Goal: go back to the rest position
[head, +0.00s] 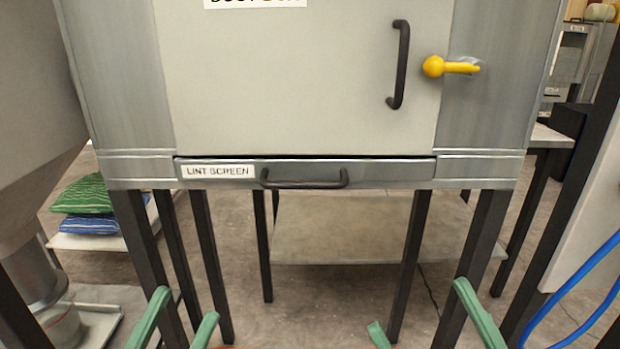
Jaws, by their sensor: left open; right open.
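My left gripper (180,326) shows its two green fingers at the bottom edge, left of centre. The fingers are spread apart with nothing between them. My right gripper (422,318) shows its two green fingers at the bottom edge, right of centre, also spread and empty. Both grippers are low in the view, in front of and below the grey machine. Neither is seen touching anything. The wrists and the rest of both arms are out of view.
A grey cabinet door (300,90) with a black handle and yellow latch (448,66) is shut. Below it, a "LINT SCREEN" drawer (390,170) is shut. Dark legs stand beneath. Green (85,194) and blue striped pillows (92,222) lie at left. Blue hoses (575,285) hang right.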

